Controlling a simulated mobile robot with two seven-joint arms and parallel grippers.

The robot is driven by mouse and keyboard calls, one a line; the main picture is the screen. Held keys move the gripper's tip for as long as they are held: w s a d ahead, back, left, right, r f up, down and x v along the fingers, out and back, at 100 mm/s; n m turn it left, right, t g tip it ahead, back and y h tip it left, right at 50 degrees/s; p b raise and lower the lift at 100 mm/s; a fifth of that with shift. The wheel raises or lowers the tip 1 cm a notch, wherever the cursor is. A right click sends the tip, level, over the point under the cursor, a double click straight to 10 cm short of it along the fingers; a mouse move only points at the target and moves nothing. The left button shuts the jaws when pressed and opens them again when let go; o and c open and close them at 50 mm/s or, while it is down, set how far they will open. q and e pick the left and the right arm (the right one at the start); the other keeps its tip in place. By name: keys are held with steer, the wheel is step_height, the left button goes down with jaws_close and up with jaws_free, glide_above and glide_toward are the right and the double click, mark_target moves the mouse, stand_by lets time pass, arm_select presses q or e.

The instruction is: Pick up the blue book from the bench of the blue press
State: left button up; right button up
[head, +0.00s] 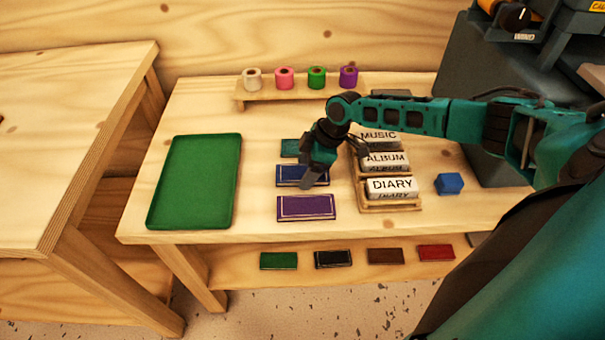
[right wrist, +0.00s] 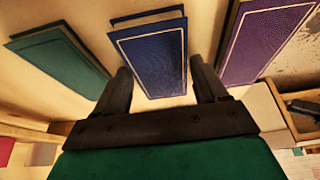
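The blue book (head: 289,175) lies flat on the wooden bench (head: 265,226), between a green book (head: 289,148) behind it and a purple book (head: 306,207) in front. My right gripper (head: 334,167) is at the blue book's right end and hides part of it. In the right wrist view, the blue book (right wrist: 153,52) shows between the two fingers of the open right gripper (right wrist: 160,68), one on each side. Whether the fingers touch it I cannot tell. My left gripper is not in view.
A wooden rack with MUSIC, ALBUM and DIARY stamps (head: 392,187) stands close to the right of the gripper. A blue cube (head: 449,183) is further right. A green tray (head: 196,182) lies empty at left. Coloured rolls (head: 284,77) stand at the back; several books (head: 333,259) lie below.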

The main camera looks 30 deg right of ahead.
steer(key=c, duration=0.7)
steer(key=shift+c, duration=0.2)
